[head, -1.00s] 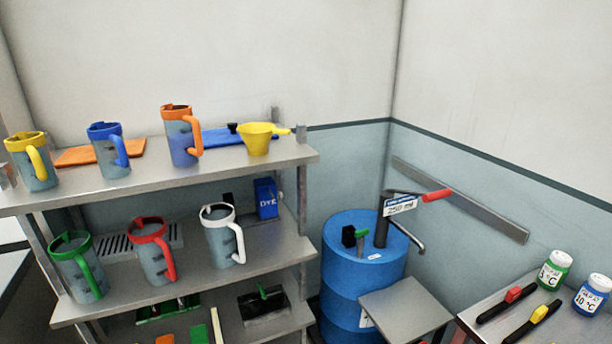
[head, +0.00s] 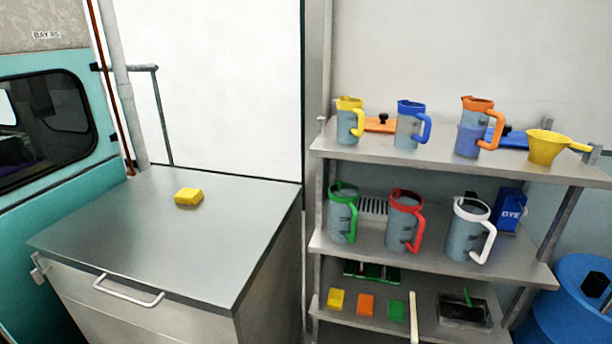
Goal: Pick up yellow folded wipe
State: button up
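A small yellow folded block, which looks like the folded wipe (head: 188,197), lies flat on the grey metal top of a cabinet (head: 150,250) at the left in the head view. Nothing touches it and the top around it is bare. Another small yellow block (head: 335,299) lies on the lowest shelf of the rack, beside an orange one (head: 366,305) and a green one (head: 396,311). My gripper is not in view.
The rack (head: 350,148) at the right holds several jugs with coloured rims, a yellow funnel-like scoop (head: 546,147) and a blue DYE box (head: 509,209). A blue drum (head: 565,315) stands at the far right. The cabinet has a front handle (head: 128,292).

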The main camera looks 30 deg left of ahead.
aim_at(186, 196)
jog(key=u, duration=1.75)
jog(key=z, duration=0.3)
jog(key=i+j+z, duration=0.25)
jog(key=j+z, duration=0.2)
jog(key=i+j+z, duration=0.1)
jog(key=j+z, duration=0.15)
jog(key=j, duration=0.15)
jog(key=i+j, duration=0.15)
jog(key=j, duration=0.45)
jog(key=i+j+z, duration=0.15)
jog(key=j, duration=0.45)
jog(key=i+j, duration=0.15)
jog(key=j, duration=0.5)
jog(key=i+j+z, duration=0.1)
jog(key=j, duration=0.5)
jog(key=i+j, duration=0.1)
jog(key=j, duration=0.55)
jog(key=z, duration=0.05)
